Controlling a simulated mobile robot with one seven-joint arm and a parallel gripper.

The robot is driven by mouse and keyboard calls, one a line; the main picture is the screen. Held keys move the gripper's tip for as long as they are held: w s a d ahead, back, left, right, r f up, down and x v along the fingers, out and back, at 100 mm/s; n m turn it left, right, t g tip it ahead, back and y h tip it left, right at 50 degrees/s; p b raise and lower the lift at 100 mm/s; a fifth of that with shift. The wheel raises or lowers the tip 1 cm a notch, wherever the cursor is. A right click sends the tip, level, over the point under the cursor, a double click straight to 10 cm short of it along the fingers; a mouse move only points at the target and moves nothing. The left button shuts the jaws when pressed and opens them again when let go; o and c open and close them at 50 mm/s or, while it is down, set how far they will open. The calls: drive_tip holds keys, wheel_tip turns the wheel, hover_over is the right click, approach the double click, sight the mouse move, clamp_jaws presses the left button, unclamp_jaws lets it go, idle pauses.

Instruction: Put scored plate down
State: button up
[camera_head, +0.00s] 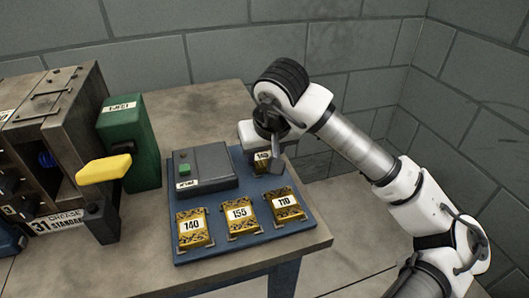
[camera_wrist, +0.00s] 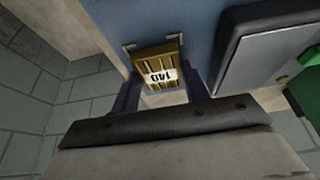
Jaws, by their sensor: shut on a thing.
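My gripper (camera_head: 262,168) is over the far right part of the blue board (camera_head: 246,213). It is shut on a gold plate (camera_head: 262,163) with a white number label. In the wrist view the same plate (camera_wrist: 158,54) sits between the two fingers, its label upside down and seeming to read 140. Small pale brackets show by its far corners, over the blue board. I cannot tell whether the plate touches the board. Three similar gold plates lie in the front row: 140 (camera_head: 193,239), 155 (camera_head: 240,227) and 110 (camera_head: 286,214).
A grey box with a green button (camera_head: 184,169) stands on the board, left of my gripper. Further left are a green case (camera_head: 140,150) with a yellow handle (camera_head: 104,169) and a brown machine (camera_head: 75,110). The bench edge is close on the right, near the block wall.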

drive_tip(key=shift+f+b, duration=0.25)
drive_tip(key=shift+b, duration=0.1)
drive_tip(key=o, duration=1.3)
drive_tip(key=shift+r, duration=0.1)
drive_tip(key=shift+r+p, duration=0.45)
drive_tip(key=shift+p, duration=0.05)
drive_tip(key=p+v, duration=0.1)
drive_tip(key=v, duration=1)
drive_tip(key=shift+s+r, duration=0.1)
drive_tip(key=shift+r, duration=0.1)
